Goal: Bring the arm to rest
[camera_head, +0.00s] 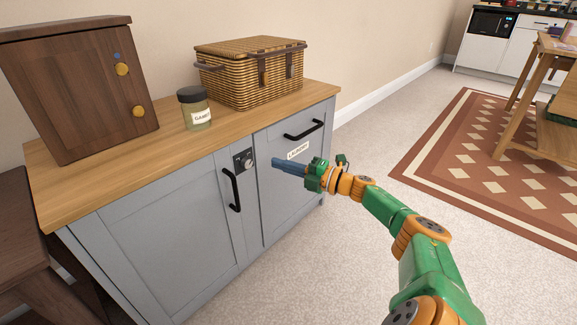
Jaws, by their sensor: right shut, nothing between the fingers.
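My right arm, green and orange, reaches in from the lower right. Its gripper (289,165) is shut with nothing held. The blue-grey fingers point left, in front of the grey cabinet (190,235), close to its right door and just below a white label (298,150). I cannot tell whether the fingertips touch the cabinet. Both cabinet doors look closed, each with a black handle. A small dark lock plate with a dial (244,161) sits near the top between the doors. My left gripper is not in view.
On the wooden cabinet top stand a brown wooden box (80,90) with yellow knobs, a labelled jar (195,110) and a wicker basket (250,75). A dark wooden piece (35,245) stands at left. Carpet is open on the right, with a patterned rug (470,165) and wooden table (540,80) beyond.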

